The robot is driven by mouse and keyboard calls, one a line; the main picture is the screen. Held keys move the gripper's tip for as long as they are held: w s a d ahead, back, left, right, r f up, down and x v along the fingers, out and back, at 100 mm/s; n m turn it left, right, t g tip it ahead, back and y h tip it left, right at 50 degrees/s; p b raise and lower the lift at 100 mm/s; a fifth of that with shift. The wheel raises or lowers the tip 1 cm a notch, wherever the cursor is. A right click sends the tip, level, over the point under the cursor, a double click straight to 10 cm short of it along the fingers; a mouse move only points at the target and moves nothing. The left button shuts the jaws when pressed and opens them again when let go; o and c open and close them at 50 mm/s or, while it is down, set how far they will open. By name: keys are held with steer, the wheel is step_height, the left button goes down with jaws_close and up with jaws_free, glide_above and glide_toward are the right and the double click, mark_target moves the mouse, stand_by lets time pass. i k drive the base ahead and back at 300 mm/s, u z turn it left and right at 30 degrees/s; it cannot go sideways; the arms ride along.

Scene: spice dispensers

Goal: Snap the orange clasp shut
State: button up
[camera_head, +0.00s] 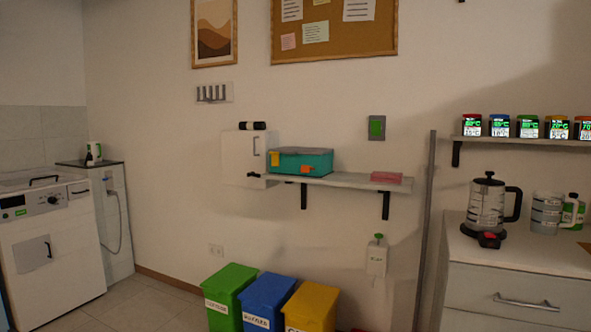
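A teal box (318,162) with a grey lid sits on the left part of a wall shelf (350,181). Its lid looks down on the box. The orange clasp (307,169) is on the lower right part of the box's front face and appears to stick out from it, below the lid edge. The clasps are small here, so I cannot tell for certain whether either is fastened. My gripper is not in view.
A pink object (386,176) lies on the shelf's right end. A white wall cabinet (240,159) adjoins the shelf's left end. Green (231,290), blue (268,299) and yellow (311,306) bins stand below. A counter at right holds a glass press (487,205).

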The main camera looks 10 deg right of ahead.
mark_target(304, 169)
steer(key=u, duration=0.5)
steer(key=i, duration=1.45)
steer(key=u, duration=0.8)
steer(key=k, duration=0.8)
steer(key=u, duration=0.1)
steer(key=i, duration=0.9)
steer(key=z, duration=0.05)
